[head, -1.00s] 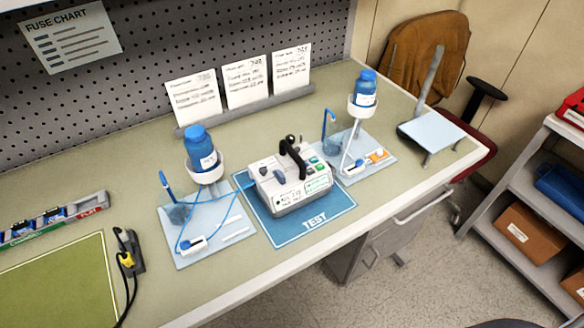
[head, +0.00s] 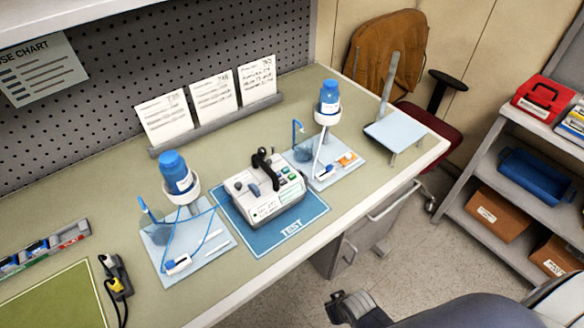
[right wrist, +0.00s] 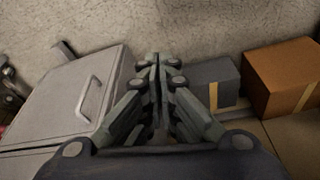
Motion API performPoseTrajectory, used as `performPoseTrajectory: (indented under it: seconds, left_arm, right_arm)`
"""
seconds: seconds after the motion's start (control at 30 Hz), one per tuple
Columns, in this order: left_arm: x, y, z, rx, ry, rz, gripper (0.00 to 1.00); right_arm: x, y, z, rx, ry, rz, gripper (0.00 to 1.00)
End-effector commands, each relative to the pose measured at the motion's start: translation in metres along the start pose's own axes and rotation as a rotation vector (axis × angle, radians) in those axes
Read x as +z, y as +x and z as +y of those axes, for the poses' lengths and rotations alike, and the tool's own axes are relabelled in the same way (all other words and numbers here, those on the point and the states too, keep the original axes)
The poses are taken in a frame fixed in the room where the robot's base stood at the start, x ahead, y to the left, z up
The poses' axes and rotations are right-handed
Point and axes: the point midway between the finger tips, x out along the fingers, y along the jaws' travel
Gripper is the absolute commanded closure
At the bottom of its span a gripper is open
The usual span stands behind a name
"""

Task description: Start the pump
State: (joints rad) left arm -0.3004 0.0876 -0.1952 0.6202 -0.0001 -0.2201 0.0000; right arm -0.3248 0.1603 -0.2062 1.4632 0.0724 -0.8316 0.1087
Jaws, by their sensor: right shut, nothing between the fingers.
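The infusion pump (head: 264,192) is a white-grey box with a black handle, on the blue TEST mat (head: 291,229). It has green buttons and a small display on its front; I cannot read the display. My right gripper (head: 346,305) shows at the bottom edge in the head view, in front of the bench and well away from the pump. In the right wrist view the right gripper (right wrist: 157,62) is shut and empty. My left gripper is not in view.
A second stand holds a blue bottle (head: 329,97) right of the pump. Note cards (head: 213,92) stand behind. A black and yellow tool (head: 117,282) lies at left. A chair (head: 385,55) and shelf rack (head: 520,150) are at right. The bench front is clear.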

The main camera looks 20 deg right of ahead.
Motion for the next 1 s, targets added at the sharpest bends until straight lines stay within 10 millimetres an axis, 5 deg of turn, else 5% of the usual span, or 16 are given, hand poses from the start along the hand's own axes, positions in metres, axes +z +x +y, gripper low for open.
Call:
performPoseTrajectory:
  seconds: [0.03,0.2,0.6,1.0]
  left_arm:
    - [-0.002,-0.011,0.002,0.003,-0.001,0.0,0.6]
    - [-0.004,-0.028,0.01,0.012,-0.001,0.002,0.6]
    - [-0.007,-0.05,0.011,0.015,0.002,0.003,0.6]
    - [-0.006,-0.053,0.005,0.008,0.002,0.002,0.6]
  right_arm:
    - [-0.026,-0.031,-0.003,-0.008,0.003,0.027,1.0]
    - [-0.085,-0.117,-0.015,-0.032,0.013,0.083,1.0]
    - [-0.151,-0.256,-0.035,-0.087,0.019,0.186,1.0]
    - [-0.283,-0.289,-0.041,-0.231,0.18,0.337,1.0]
